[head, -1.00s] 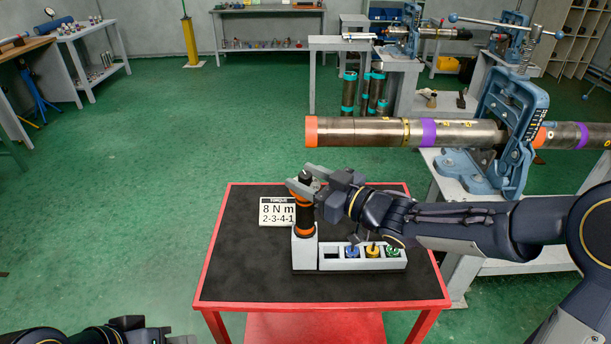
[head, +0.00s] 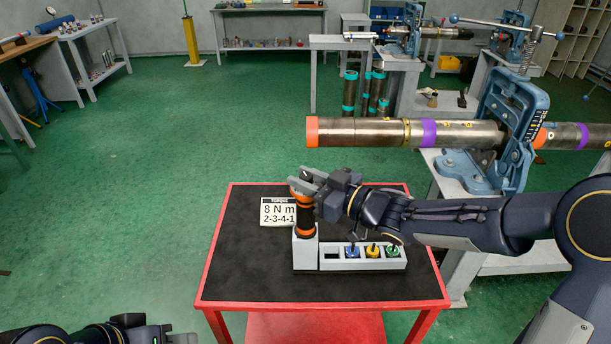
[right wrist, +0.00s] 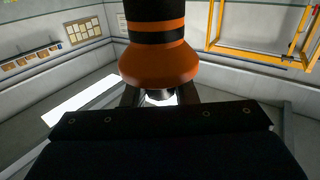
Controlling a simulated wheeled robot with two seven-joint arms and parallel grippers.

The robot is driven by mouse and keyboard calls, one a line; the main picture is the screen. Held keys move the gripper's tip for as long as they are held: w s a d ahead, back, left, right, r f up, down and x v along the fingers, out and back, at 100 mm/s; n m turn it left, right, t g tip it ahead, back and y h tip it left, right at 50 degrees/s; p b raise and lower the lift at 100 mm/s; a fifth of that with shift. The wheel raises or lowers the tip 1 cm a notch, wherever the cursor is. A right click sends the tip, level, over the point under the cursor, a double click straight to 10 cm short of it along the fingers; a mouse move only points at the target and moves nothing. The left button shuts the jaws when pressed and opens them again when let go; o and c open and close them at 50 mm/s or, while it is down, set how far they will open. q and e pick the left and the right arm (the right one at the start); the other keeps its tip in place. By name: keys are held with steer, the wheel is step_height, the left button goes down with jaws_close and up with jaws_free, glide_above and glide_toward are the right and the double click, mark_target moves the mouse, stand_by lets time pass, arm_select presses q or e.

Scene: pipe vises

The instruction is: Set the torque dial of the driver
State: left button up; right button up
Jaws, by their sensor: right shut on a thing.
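The driver (head: 305,219), black with orange bands, stands upright in the tall end of a light grey holder (head: 306,255) on the red-rimmed table. Its orange and black body (right wrist: 158,62) fills the top middle of the right wrist view. My right gripper (head: 303,182) is shut on the driver's top end and hides most of it; the dial's setting cannot be read. A sign (head: 278,212) beside the driver reads "TORQUE 8 N m 2-3-4-1". My left gripper (head: 178,338) is at the bottom left edge, partly cut off, away from the table.
The holder's low row has an empty dark slot and blue (head: 352,251), yellow (head: 373,250) and green (head: 393,251) pieces. A long pipe (head: 365,132) in a blue vise (head: 512,118) lies behind the table. The table's black top (head: 245,275) is clear at left and front.

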steer(key=n+g+y+p, duration=0.1)
steer(key=n+g+p, duration=0.1)
steer(key=g+p, duration=0.1)
steer(key=n+g+y+p, duration=0.1)
steer(key=n+g+p, duration=0.1)
steer(key=g+p, duration=0.1)
steer(key=shift+r+y, duration=0.2)
steer(key=shift+y, duration=0.2)
steer(key=n+g+p, duration=0.1)
steer(key=n+g, duration=0.1)
steer(key=g, duration=0.1)
steer(key=shift+f+n+g, duration=0.15)
steer(key=shift+n+g, duration=0.15)
steer(key=shift+g, duration=0.1)
steer(key=shift+n+g+p, duration=0.35)
steer(key=shift+n+g, duration=0.65)
steer(key=shift+g, duration=0.6)
steer(key=o, duration=1)
steer(key=shift+c, duration=0.2)
